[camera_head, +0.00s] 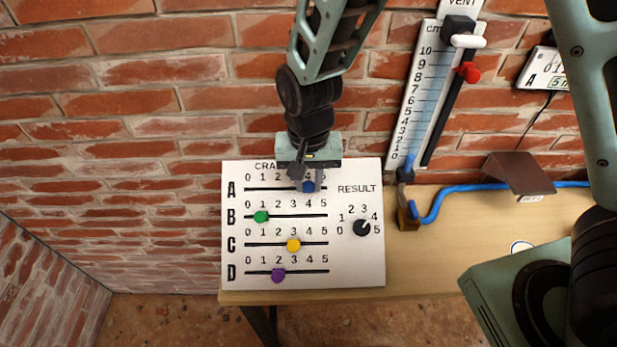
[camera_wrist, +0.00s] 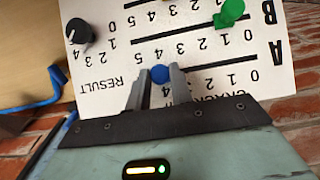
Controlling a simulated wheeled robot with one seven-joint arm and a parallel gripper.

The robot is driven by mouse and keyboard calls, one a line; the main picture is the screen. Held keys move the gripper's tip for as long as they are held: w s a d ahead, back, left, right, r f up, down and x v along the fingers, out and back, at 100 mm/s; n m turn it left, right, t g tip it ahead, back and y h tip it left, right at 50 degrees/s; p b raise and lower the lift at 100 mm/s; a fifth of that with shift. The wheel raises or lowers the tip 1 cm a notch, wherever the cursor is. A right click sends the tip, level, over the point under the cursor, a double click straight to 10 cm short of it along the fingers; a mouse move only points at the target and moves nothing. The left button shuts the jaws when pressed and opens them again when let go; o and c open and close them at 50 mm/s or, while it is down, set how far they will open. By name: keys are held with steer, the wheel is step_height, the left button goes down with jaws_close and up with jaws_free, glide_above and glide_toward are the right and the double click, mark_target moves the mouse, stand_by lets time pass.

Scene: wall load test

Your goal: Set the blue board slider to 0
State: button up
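The white board (camera_head: 350,270) has four slider rows marked A to D, each with a scale from 0 to 5. The blue slider (camera_head: 308,187) is in the top row, A, near the 4 mark. My gripper (camera_head: 310,178) is at this slider, coming from above. In the wrist view, the blue slider (camera_wrist: 160,74) sits between the tips of my two gripper fingers (camera_wrist: 160,80), with little or no gap on either side. My gripper hides part of the row A numbers in the head view.
Below are the green slider (camera_head: 261,217) near 1, yellow slider (camera_head: 293,245) near 3 and purple slider (camera_head: 278,275) near 2. A black RESULT dial (camera_head: 362,228) is at right.

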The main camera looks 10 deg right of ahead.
jaws_close()
steer(key=w+a+p, duration=0.1)
steer(key=a, duration=0.3)
steer(key=a+p, duration=0.1)
steer(key=a, duration=0.3)
steer(key=w+a+p, duration=0.1)
steer(key=a, duration=0.4)
steer(key=shift+w+r, duration=0.1)
steer(key=shift+w, duration=0.25)
steer(key=o, duration=0.7)
jaws_free()
steer(key=shift+a, duration=0.15)
step_height(320, 180, up, 17)
steer(key=b, duration=0.4)
steer(key=shift+r, duration=0.2)
